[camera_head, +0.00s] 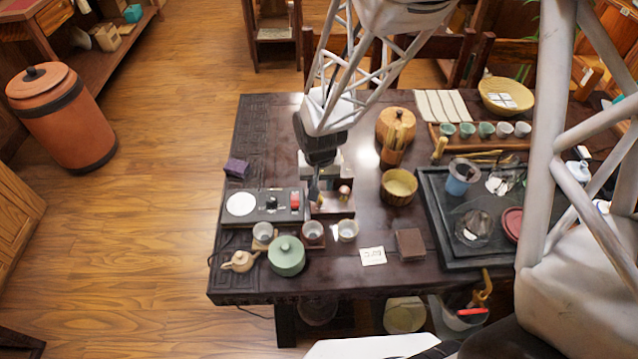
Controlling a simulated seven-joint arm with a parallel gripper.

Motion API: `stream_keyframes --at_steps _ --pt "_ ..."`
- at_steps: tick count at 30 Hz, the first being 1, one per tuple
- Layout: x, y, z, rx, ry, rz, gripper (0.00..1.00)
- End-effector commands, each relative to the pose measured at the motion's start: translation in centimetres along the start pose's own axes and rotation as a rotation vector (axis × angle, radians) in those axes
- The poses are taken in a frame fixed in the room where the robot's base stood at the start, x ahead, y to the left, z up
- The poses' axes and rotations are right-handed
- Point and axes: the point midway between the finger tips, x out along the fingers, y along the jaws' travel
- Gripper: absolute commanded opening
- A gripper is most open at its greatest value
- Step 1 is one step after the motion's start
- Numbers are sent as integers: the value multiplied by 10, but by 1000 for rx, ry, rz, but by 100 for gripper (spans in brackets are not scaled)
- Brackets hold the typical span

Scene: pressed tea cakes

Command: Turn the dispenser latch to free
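My gripper (314,192) points down over the left half of the dark table, its thin fingertips close together beside a small brown unit. I cannot tell whether they are slightly apart or touching the unit. The brown unit (340,208), possibly the dispenser, has small rounded knobs (345,192) on top and a pale block (329,164) behind it, partly hidden by my gripper. Left of it lies a flat grey panel (262,216) with a white disc, a black knob (271,203) and a red piece (295,201). Which part is the latch is too small to tell.
Several cups (313,232), a green lidded pot (286,256) and a small teapot (240,261) stand in front.

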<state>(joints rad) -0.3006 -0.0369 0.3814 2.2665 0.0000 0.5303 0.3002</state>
Motion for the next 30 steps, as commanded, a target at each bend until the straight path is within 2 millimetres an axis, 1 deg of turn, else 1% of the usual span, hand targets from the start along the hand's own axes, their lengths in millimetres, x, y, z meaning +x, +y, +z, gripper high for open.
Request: stream_keyframes --at_steps 1,6,12,18,26,27,29,30 --pt "6 0 0 0 -3 1 35" --pt "25 0 1 0 -3 1 35" --pt "40 0 0 0 -2 1 35" --pt "47 0 0 0 0 0 35" --pt "47 0 0 0 0 0 35" --pt "47 0 0 0 0 0 34" --pt "47 0 0 0 0 0 24" --pt "47 0 0 0 0 0 18"
